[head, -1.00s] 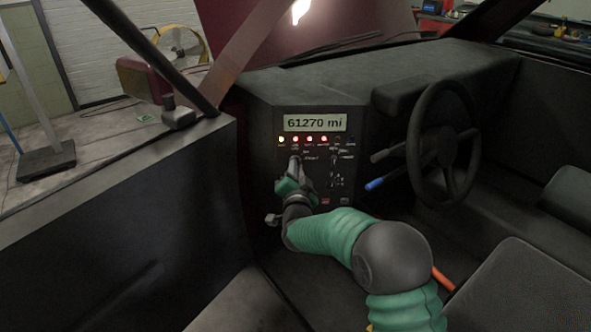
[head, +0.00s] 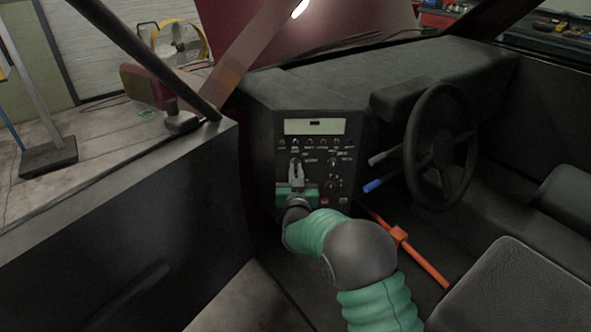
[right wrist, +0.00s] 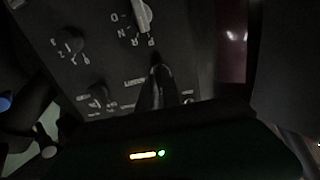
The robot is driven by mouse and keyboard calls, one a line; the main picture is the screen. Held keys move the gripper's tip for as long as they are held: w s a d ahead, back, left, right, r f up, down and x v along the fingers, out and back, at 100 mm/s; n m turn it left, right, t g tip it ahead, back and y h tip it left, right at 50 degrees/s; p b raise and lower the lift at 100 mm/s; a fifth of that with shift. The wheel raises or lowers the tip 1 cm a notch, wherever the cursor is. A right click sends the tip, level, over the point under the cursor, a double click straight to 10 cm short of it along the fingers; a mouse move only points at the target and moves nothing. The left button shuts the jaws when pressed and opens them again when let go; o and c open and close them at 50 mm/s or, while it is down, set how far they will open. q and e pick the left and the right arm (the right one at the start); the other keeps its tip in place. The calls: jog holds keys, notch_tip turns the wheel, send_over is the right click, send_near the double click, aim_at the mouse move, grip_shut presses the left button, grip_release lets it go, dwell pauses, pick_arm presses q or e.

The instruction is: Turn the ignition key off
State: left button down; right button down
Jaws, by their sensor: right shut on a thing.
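The ignition key sits on the upper left of the dark control panel (head: 342,186) and is largely hidden by my right gripper (head: 296,167). The gripper comes from below with its fingertips shut around the key at the panel. In the right wrist view the narrow fingers (right wrist: 160,85) close together against the panel face, so the key's shape and angle are hard to see. The panel's display (head: 314,127) is pale and shows only a short dark dash. The row of indicator lights beneath it is unlit. My left gripper is not in view.
A gear selector (right wrist: 142,15) with letters and a small numbered knob (right wrist: 72,42) are close to the fingers in the wrist view. The steering wheel (head: 441,146) and a blue-tipped lever (head: 373,186) are right of the panel. An orange bar (head: 425,262) crosses the floor.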

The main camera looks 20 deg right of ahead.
jog(key=shift+f+n, duration=0.1)
jog(key=shift+n, duration=0.3)
jog(key=c, duration=1.5)
grip_release()
jog(key=p+v, duration=0.2)
jog(key=v, duration=1.4)
jog(key=shift+s+a, duration=0.2)
jog(key=shift+s, duration=0.15)
